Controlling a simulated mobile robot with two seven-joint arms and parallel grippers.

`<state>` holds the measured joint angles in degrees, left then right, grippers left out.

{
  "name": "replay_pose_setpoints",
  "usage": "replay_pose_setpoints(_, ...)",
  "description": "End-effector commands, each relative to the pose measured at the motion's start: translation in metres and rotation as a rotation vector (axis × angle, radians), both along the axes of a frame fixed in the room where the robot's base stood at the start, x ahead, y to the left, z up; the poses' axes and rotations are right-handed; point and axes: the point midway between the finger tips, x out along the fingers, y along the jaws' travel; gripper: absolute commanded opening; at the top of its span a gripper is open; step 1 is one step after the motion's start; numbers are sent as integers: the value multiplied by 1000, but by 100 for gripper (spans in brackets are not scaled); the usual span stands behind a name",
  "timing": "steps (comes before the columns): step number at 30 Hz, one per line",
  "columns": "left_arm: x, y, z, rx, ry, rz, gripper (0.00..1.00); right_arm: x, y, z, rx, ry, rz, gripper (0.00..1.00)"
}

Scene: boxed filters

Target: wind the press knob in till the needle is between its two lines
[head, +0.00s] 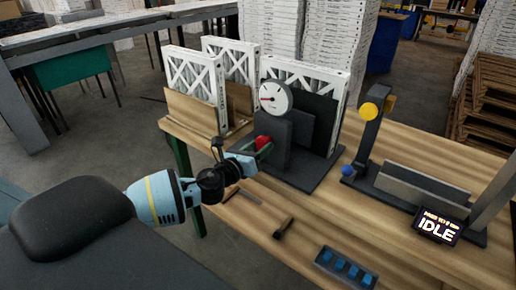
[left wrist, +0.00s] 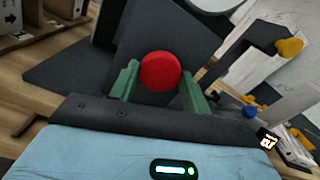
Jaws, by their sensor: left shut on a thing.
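The red press knob (head: 263,141) sits on the front of the dark press (head: 290,132), with a round white gauge (head: 274,97) above it. The gauge has a red needle lying roughly level and towards the left; its two lines are too small to make out. My left gripper (head: 257,148) is shut on the knob. In the left wrist view the red knob (left wrist: 160,71) sits between the two green fingers of my left gripper (left wrist: 159,84), which partly hide its sides. My right gripper is not in view.
To the right is a dark stand with a yellow knob (head: 369,110) and a display (head: 437,226) reading IDLE. A brush (head: 283,228) and a tray of blue pieces (head: 346,268) lie in front.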

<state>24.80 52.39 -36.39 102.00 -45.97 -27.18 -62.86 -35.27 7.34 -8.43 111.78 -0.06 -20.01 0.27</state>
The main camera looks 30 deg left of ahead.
Motion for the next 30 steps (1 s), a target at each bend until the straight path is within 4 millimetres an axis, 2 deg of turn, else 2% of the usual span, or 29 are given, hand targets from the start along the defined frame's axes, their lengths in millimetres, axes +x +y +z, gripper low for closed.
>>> replay_pose_setpoints(19,0,0,1,51,-5,0,24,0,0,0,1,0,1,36)
replay_pose_setpoints(20,0,0,1,50,-5,0,50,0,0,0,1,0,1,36)
replay_pose_setpoints(24,0,0,1,50,-5,0,68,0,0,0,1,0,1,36)
replay_pose_setpoints(30,0,0,0,49,-5,0,69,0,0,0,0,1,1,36)
